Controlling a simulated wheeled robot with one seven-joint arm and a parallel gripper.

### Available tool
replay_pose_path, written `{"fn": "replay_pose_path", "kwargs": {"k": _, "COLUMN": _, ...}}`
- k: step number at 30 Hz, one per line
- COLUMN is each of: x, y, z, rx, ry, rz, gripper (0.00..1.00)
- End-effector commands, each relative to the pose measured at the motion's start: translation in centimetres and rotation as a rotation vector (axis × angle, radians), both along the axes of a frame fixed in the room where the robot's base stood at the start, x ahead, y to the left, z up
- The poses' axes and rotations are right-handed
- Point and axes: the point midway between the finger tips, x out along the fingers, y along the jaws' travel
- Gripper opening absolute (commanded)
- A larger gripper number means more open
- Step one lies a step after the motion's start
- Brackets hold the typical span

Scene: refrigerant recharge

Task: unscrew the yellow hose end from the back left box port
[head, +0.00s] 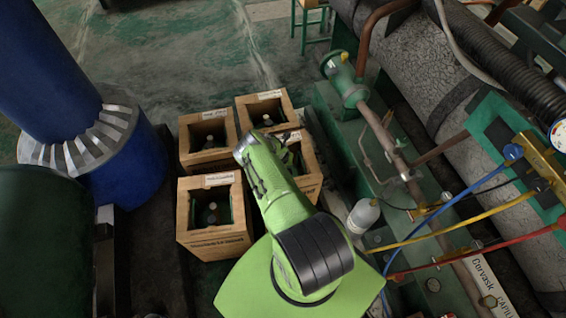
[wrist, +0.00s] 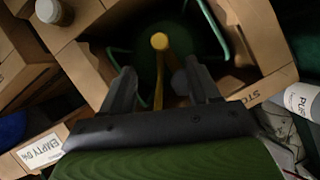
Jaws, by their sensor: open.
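In the wrist view my gripper (wrist: 160,78) is open, with one finger on each side of a yellow hose. The round yellow hose end (wrist: 160,41) shows just beyond the fingertips, inside an open cardboard box (wrist: 88,68) with a dark green cylinder. The fingers look apart from the yellow end. In the head view the back left box (head: 207,160) stands open with a dark cylinder inside; no yellow end shows there. My arm hides my gripper and part of the front right box (head: 309,176). I cannot tell for sure which box my gripper is over.
Two more boxes stand at back right (head: 259,96) and front left (head: 213,243). A white bottle (head: 362,217) stands right of the boxes. Blue, yellow (head: 455,220) and red hoses cross the right side, beside green pipework. A blue column (head: 120,160) stands left.

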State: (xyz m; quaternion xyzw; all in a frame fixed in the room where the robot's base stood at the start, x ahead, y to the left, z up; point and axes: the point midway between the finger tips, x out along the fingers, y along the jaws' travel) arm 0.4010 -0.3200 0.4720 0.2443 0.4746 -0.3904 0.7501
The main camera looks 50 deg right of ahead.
Motion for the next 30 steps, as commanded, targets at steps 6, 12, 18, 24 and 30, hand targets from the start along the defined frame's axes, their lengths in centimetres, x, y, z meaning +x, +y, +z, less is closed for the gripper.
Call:
{"fn": "replay_pose_path", "kwargs": {"k": 6, "x": 0.3, "y": 0.1, "z": -1.3, "rx": -0.003, "ry": -0.005, "rz": -0.077, "gripper": 0.61}}
{"fn": "replay_pose_path", "kwargs": {"k": 12, "x": 0.9, "y": -0.9, "z": -4.0, "rx": -0.002, "ry": -0.006, "rz": -0.075, "gripper": 0.61}}
{"fn": "replay_pose_path", "kwargs": {"k": 18, "x": 1.5, "y": -1.9, "z": -6.3, "rx": -0.003, "ry": -0.008, "rz": -0.073, "gripper": 0.61}}
{"fn": "replay_pose_path", "kwargs": {"k": 24, "x": 2.1, "y": -2.9, "z": -8.7, "rx": -0.003, "ry": -0.007, "rz": -0.072, "gripper": 0.61}}
{"fn": "replay_pose_path", "kwargs": {"k": 30, "x": 2.1, "y": -2.9, "z": -8.1, "rx": -0.004, "ry": -0.005, "rz": -0.07, "gripper": 0.61}}
